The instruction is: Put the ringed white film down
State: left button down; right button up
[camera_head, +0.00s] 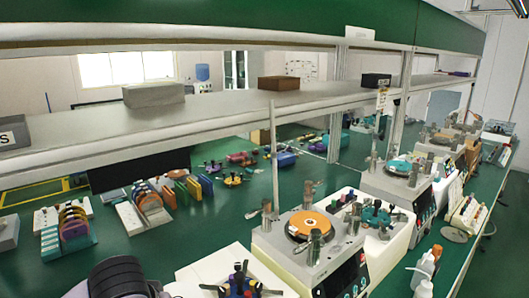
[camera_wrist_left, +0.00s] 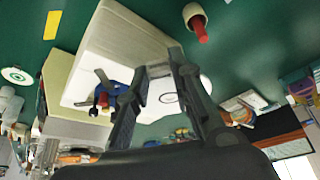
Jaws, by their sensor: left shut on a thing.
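In the left wrist view my left gripper (camera_wrist_left: 160,65) is shut on the ringed white film (camera_wrist_left: 168,98), a thin pale disc with a small dark ring mark. The film shows between and beside the dark fingers, which hide part of it. Behind it is a large white block-like surface (camera_wrist_left: 125,45); I cannot tell whether the film touches it. In the head view a dark part of my arm shows at the bottom left, but the gripper and film cannot be made out there. My right gripper is in neither view.
Lapping machines line the bench at right; the nearest has an orange plate (camera_head: 309,224). Racks of coloured discs (camera_head: 72,225) stand at left. A grey shelf (camera_head: 210,108) crosses above the bench. A white disc with a green mark (camera_wrist_left: 17,75) lies on the green surface.

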pick_arm(q)
jog(key=shift+s+d+r, duration=0.1)
jog(key=shift+d+r, duration=0.05)
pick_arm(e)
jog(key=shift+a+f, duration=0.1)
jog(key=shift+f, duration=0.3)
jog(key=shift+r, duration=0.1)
pick_arm(q)
jog(key=a+n+p, duration=0.1)
jog(key=p, duration=0.2)
jog(key=shift+w+a+p, duration=0.1)
jog(key=shift+w+p, duration=0.25)
jog(key=s+a+f+n+y+p, duration=0.1)
jog(key=s+a+f+n+p, duration=0.1)
jog(key=a, duration=0.5)
jog(key=s+a+f+n+y+p, duration=0.1)
jog(key=s+a+f+n+p, duration=0.2)
jog(key=a+p, duration=0.3)
jog(key=shift+s+a+n+g+y, duration=0.35)
jog(key=shift+a+n+g+y, duration=0.05)
jog(key=shift+a+n, duration=0.4)
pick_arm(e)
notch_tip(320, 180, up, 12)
